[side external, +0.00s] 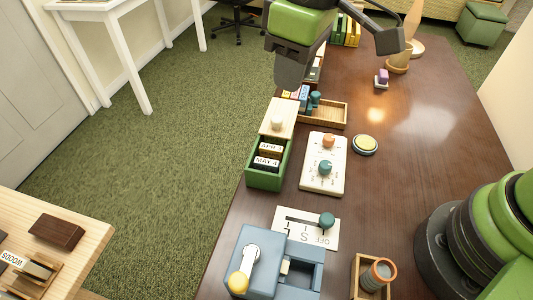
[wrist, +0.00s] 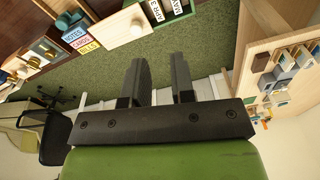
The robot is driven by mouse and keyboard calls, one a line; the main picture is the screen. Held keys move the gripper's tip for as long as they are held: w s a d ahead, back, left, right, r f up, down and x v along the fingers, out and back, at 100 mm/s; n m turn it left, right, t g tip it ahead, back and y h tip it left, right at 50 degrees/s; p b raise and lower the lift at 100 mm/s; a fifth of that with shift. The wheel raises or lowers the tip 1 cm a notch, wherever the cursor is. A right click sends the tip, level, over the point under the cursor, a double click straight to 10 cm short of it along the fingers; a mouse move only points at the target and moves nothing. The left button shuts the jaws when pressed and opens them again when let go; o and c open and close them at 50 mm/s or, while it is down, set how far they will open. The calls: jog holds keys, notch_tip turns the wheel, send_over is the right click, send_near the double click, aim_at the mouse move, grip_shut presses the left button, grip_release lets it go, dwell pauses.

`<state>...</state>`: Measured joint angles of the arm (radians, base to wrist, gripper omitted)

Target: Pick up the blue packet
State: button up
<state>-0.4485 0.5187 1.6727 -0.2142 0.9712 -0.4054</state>
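The blue packet (side external: 303,96) stands in a wooden tray (side external: 336,122) on the dark table, next to smaller yellow and pink-purple pieces. In the wrist view a blue packet marked NOTES (wrist: 75,35) shows at the upper left, beside red CARDS and yellow BILLS labels. My gripper (side external: 290,75) is above and slightly left of the tray in the side view. In the wrist view my gripper (wrist: 160,75) has its two dark fingers apart, with nothing between them. The packet is outside the fingers. The packet's lower part is hidden.
A teal knobbed piece (side external: 314,98) is close to the packet's right. A green box (side external: 268,179) with date cards and a sliding wooden lid (side external: 279,116) stands in front of the tray. A white panel (side external: 322,175) with knobs and a yellow button (side external: 365,145) are nearby.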

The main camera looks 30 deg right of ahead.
jog(key=a+f+n, duration=0.2)
jog(key=a+f, duration=0.2)
jog(key=f, duration=0.3)
jog(key=g+h, duration=0.1)
send_over(266, 161)
notch_tip(266, 161, down, 4)
jog(key=shift+f, duration=3.05)
grip_shut()
